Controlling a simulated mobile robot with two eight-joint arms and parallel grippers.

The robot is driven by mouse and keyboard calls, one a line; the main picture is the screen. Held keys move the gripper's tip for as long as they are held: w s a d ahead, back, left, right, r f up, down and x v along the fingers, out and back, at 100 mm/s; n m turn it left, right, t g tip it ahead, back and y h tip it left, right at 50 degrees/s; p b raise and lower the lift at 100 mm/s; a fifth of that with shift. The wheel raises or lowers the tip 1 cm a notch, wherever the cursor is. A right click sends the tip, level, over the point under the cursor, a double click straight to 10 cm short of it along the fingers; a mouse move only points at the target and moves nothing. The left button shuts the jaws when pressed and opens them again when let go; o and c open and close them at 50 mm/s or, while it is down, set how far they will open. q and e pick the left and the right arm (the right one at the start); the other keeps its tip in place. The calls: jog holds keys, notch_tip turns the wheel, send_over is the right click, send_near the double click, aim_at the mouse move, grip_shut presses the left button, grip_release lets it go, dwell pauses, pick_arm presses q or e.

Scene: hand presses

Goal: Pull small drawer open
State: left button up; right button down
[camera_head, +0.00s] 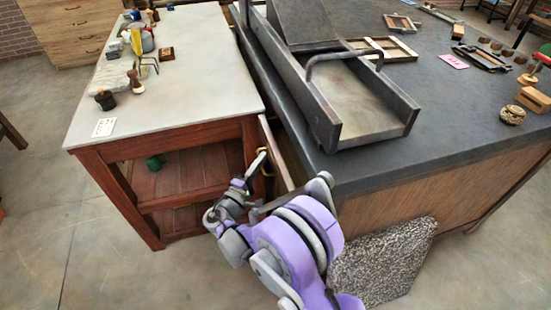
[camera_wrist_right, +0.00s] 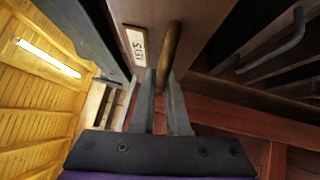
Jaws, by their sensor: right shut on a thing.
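The small drawer's brown front (camera_head: 276,152) stands out from the left side of the dark-topped press table, with a gap behind it, so it looks partly open. My right gripper (camera_head: 259,163) is at the outer face of this front. In the right wrist view the drawer front (camera_wrist_right: 195,25) fills the top, with a brass handle (camera_wrist_right: 169,50) and a framed label (camera_wrist_right: 134,46). My right gripper's fingers (camera_wrist_right: 163,92) are shut on the handle, which runs down between them. How far the drawer is out is hard to tell. My left gripper is not in view.
A white-topped red wooden table (camera_head: 190,70) with an open shelf stands close on the left. The dark press table (camera_head: 440,120) carries a metal press bed (camera_head: 370,110). A speckled slab (camera_head: 385,265) is at the lower right. Floor at the lower left is clear.

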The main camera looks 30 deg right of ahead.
jog(key=w+a, duration=0.2)
jog(key=a, duration=0.8)
jog(key=w+a, duration=0.2)
jog(key=a, duration=0.8)
jog(key=shift+w, duration=0.4)
jog(key=shift+a, duration=0.1)
jog(key=c, duration=1.2)
grip_release()
jog(key=p+v, duration=0.1)
jog(key=v, duration=0.9)
jog(key=shift+s+a, duration=0.2)
jog(key=shift+a, duration=0.15)
